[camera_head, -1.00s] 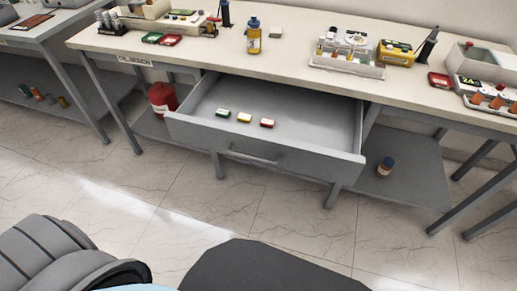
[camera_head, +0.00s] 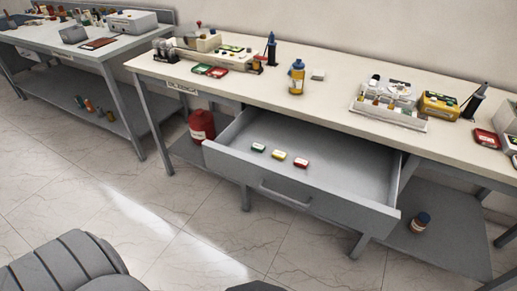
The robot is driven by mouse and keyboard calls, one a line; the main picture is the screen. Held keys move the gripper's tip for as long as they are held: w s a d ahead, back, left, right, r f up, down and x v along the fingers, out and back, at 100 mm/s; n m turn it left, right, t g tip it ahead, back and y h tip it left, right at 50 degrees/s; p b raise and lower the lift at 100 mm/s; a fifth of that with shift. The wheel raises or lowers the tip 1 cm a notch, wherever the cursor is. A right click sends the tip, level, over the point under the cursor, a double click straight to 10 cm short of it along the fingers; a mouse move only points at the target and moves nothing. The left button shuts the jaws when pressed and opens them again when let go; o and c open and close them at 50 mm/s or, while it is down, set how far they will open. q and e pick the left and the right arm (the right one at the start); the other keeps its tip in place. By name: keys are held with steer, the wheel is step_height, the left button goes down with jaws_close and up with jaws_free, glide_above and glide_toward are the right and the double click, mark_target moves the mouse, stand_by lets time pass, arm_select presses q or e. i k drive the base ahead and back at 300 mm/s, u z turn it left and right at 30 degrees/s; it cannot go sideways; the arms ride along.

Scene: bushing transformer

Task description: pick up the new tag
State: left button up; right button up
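Three small tags lie in a row inside the open drawer (camera_head: 345,182) of the workbench: a green one (camera_head: 258,147), a yellow one (camera_head: 279,155) and a red one (camera_head: 301,163). Each has a pale label on top. I cannot tell from the view which of them is the new tag. A green tag-like plate (camera_head: 201,69) and a red one (camera_head: 217,72) lie on the benchtop. Neither of my grippers shows in the view.
The benchtop (camera_head: 330,100) holds a yellow bottle with a blue cap (camera_head: 297,77), a white tray of bottles (camera_head: 388,107) and a yellow box (camera_head: 439,106). A red container (camera_head: 201,125) stands below at left.

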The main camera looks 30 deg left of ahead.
mark_target(258, 148)
steer(key=u, duration=0.3)
steer(key=k, duration=1.05)
steer(key=u, duration=1.65)
steer(key=i, duration=1.25)
steer(key=z, duration=0.5)
steer(key=i, duration=1.1)
steer(key=z, duration=0.75)
